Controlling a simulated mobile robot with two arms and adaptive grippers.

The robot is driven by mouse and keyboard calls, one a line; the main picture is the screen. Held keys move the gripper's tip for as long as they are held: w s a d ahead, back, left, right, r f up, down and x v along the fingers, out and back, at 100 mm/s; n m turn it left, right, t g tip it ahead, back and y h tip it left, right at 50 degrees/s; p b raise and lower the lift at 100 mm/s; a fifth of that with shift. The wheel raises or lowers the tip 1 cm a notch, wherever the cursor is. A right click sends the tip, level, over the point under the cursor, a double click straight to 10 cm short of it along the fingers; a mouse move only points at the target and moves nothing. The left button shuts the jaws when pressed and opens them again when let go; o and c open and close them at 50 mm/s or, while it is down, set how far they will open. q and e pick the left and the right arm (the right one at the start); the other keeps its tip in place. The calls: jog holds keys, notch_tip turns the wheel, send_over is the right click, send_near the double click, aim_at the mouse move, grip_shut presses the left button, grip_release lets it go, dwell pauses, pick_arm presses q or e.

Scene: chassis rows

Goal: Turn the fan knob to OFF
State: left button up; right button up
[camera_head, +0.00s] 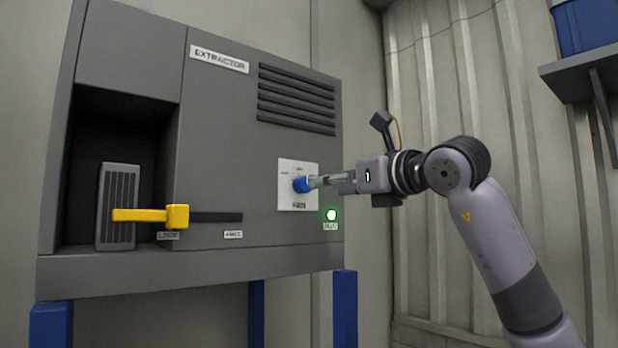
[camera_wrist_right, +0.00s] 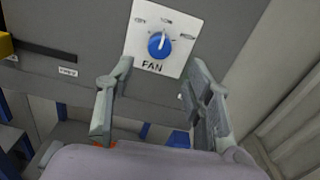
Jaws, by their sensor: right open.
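The blue fan knob (camera_head: 301,184) sits on a white plate (camera_head: 299,202) marked FAN, on the grey extractor cabinet's front. In the right wrist view the knob (camera_wrist_right: 159,44) has a white pointer that points about straight up, toward the middle one of the small labels. The labels are too small to read. My right gripper (camera_head: 318,181) is right at the knob in the head view. In the right wrist view its fingers (camera_wrist_right: 160,78) are apart with nothing between them, and the knob shows beyond the fingertips. I cannot tell if a finger touches it. My left gripper is not in view.
A lit green lamp (camera_head: 331,214) is below the plate. A yellow lever (camera_head: 150,215) with a slot stands at the left, before a grey ribbed block (camera_head: 117,205) in a recess. Vents (camera_head: 296,98) are above. A shelf with a blue bin (camera_head: 585,25) is at upper right.

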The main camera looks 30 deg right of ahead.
aim_at(307, 186)
jog(key=w, duration=0.2)
jog(key=w+p, duration=0.1)
jog(key=w, duration=0.1)
jog(key=w+p, duration=0.1)
jog(key=w, duration=0.1)
jog(key=shift+w+a+r, duration=0.1)
jog(key=shift+w+a, duration=0.1)
jog(key=shift+a, duration=0.15)
jog(key=shift+w+p, duration=0.3)
jog(key=shift+w, duration=0.4)
jog(key=shift+c, duration=0.3)
grip_shut()
